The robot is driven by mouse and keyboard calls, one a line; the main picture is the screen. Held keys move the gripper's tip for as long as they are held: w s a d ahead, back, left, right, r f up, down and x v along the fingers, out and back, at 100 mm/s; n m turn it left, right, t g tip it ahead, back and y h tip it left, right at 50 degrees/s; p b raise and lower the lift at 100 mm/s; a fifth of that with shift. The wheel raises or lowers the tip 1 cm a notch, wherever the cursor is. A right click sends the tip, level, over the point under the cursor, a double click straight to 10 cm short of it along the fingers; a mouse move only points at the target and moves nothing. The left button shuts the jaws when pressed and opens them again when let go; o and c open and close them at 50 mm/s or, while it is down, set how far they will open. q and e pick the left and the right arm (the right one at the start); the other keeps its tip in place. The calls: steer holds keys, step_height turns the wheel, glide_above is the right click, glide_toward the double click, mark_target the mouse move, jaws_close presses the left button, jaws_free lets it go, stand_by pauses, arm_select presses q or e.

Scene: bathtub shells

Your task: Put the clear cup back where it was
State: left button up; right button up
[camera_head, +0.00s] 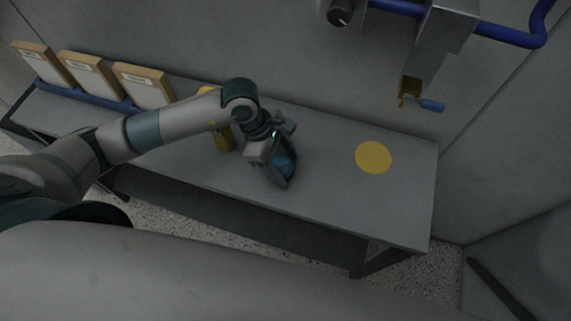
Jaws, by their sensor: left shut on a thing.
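My left gripper (270,149) reaches over the grey bench from the left and is shut on the clear cup (284,168). The cup looks dark and bluish here, and appears tilted in the fingers. The gripper hides part of it, and I cannot tell whether it touches the bench top. A flat yellow disc (373,157) lies bare on the bench to the right of the cup, clear of the gripper. My right gripper is not in view.
The grey bench (330,205) is bare around the disc. A yellow object (224,138) stands left of the gripper, partly behind my arm. Several box-like panels (92,76) stand at the left. A tap-like fitting (410,92) with a blue handle hangs above the bench's right end.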

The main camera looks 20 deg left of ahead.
arm_select(q)
steer(key=shift+f, duration=0.15)
steer(key=o, duration=1.1)
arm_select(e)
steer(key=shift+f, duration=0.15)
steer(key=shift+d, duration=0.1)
arm_select(q)
steer(key=shift+r, duration=0.3)
steer(key=shift+a+r, duration=0.2)
steer(key=shift+r, duration=0.05)
steer(key=shift+b+v, duration=2)
steer(key=shift+v, duration=3.6)
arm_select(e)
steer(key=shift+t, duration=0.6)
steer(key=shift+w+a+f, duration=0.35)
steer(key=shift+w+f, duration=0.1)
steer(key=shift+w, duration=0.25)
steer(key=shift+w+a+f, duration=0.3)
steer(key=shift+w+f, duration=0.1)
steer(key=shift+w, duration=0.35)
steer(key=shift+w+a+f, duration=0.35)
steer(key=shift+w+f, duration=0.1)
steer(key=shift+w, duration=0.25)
